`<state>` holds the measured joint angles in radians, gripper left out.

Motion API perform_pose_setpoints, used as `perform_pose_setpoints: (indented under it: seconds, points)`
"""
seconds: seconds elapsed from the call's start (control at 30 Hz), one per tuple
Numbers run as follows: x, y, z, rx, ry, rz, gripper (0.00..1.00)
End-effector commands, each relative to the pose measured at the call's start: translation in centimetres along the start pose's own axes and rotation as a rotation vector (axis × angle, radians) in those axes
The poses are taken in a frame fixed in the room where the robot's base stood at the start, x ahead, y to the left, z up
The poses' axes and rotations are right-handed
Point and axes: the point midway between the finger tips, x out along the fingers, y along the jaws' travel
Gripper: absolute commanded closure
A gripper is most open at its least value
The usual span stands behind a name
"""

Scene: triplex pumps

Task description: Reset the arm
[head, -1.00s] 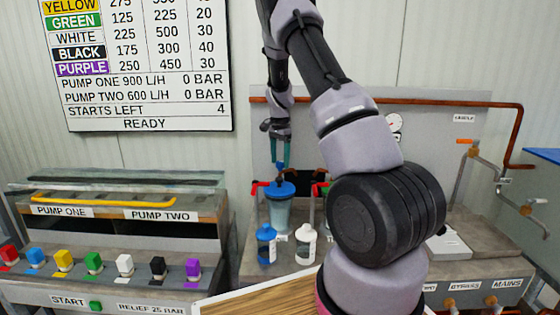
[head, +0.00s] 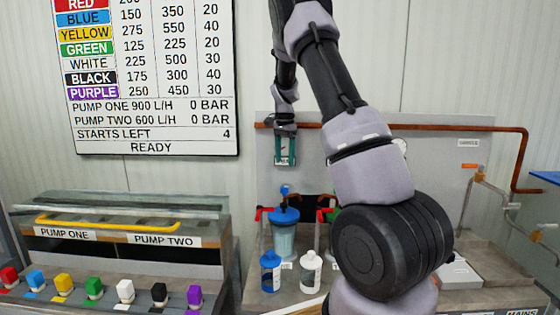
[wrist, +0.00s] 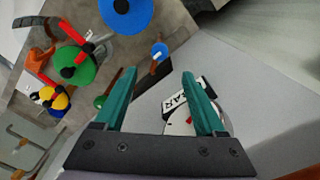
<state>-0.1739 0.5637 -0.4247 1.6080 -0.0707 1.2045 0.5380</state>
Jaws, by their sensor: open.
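My gripper (head: 285,150) is in the head view, raised in front of the grey back panel and above the blue-lidded vessel (head: 285,235). Its teal fingers stand apart with nothing held between them. In the wrist view my gripper (wrist: 165,95) is open too, with a white dial gauge (wrist: 182,122) behind its right finger. My arm crosses the middle of the head view and hides part of the bench.
A copper pipe (head: 460,128) runs along the back panel's top. Blue (head: 270,272) and white (head: 311,272) bottles stand before the vessel. Red-handled valves (head: 262,213) flank it. The pump console (head: 120,235) with several coloured blocks is at left. A wall board (head: 150,105) reads READY.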

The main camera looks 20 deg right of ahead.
Motion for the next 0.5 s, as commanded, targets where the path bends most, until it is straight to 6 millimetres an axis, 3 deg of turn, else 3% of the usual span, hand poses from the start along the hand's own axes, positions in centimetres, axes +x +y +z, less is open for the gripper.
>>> perform_pose_setpoints:
  seconds: [0.27,0.5]
  points:
    - [-1.1,0.5,0.5,-0.015,-0.006,-0.020,0.28]
    - [-7.3,4.0,3.8,-0.122,-0.028,-0.143,0.28]
